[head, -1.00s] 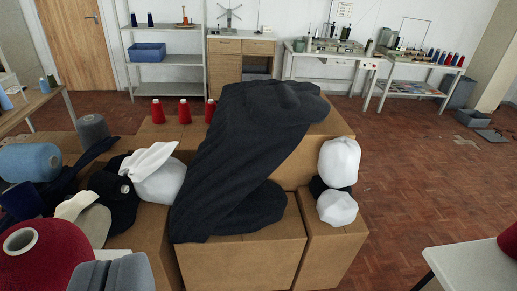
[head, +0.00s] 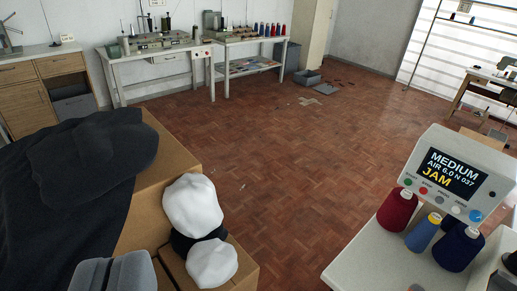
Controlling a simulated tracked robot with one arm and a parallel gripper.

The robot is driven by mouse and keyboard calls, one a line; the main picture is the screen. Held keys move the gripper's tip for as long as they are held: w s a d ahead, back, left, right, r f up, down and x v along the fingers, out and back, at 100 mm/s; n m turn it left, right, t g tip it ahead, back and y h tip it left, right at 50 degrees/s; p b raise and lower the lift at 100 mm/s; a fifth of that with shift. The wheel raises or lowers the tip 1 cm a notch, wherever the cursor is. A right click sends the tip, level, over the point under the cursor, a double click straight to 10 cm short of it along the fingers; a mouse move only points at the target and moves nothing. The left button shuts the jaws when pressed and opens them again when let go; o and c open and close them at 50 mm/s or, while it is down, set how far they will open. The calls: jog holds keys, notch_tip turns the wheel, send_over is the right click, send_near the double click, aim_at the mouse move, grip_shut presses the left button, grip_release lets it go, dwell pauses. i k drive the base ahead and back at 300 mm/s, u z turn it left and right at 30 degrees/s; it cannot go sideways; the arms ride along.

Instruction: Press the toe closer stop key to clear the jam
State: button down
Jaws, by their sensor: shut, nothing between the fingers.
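A grey control panel (head: 458,180) stands on a white table at the right in the head view. Its dark screen (head: 452,174) reads MEDIUM, AIR 6.0 N 037 and, in yellow, JAM. Below the screen is a row of round keys, including a green key (head: 408,181), a red key (head: 423,190), a pale key (head: 455,210) and a blue key (head: 475,215). The labels above the keys are too small to read.
Red (head: 397,208) and blue (head: 458,247) yarn cones stand close in front of the panel. Cardboard boxes (head: 150,215) with dark cloth (head: 60,190) and white bundles (head: 192,205) fill the left. The parquet floor (head: 310,150) in the middle is mostly clear.

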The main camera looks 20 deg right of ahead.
aim_at(422, 190)
jog(key=z, duration=0.5)
jog(key=i, duration=0.85)
jog(key=z, duration=0.45)
jog(key=k, duration=0.8)
jog(key=z, duration=0.2)
jog(key=i, duration=0.85)
jog(key=u, duration=0.1)
